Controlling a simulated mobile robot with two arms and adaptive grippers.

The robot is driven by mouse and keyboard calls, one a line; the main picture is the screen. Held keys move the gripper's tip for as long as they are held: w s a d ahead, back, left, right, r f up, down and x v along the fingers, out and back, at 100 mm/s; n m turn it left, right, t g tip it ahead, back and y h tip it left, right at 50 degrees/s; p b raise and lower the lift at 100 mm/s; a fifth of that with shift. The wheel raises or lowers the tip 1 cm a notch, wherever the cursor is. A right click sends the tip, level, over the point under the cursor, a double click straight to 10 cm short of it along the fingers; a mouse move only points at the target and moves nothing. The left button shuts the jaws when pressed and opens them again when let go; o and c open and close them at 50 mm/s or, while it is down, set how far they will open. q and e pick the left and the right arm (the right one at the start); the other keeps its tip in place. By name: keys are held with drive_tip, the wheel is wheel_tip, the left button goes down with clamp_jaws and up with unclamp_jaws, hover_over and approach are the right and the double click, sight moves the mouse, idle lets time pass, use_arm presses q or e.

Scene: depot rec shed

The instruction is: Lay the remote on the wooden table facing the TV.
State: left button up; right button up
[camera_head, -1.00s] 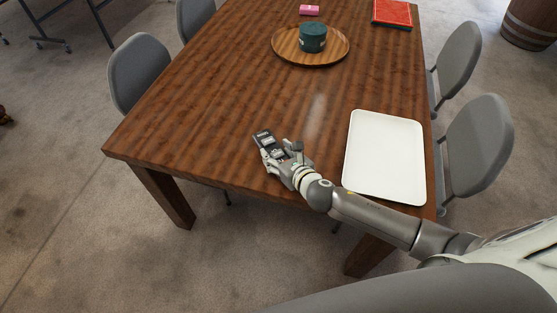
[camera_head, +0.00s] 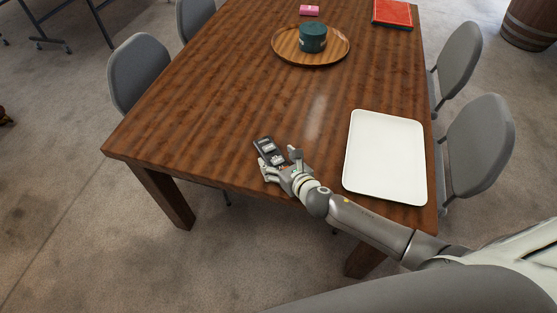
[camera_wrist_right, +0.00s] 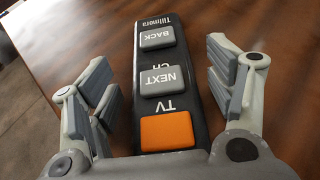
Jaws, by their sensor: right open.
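The remote (camera_head: 268,149) is dark with light buttons and lies on the wooden table (camera_head: 215,95) near its front edge. In the right wrist view the remote (camera_wrist_right: 166,60) shows grey BACK and NEXT buttons and an orange TV button, and appears to lie flat. My right gripper (camera_head: 279,160) is at the near end of the remote. Its fingers (camera_wrist_right: 168,88) are spread on either side of the remote, with a gap on both sides. My left gripper is not in view. No TV is in view.
A white tray (camera_head: 352,180) lies right of my right gripper. A round wooden tray (camera_head: 284,55) with a dark green container (camera_head: 313,38) stands farther back. A red book (camera_head: 392,13) and a pink item (camera_head: 309,10) lie at the far end. Grey chairs (camera_head: 478,145) flank the table.

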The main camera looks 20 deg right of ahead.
drive_tip(key=shift+r, duration=0.15)
drive_tip(key=v, duration=1.2)
idle(0.3)
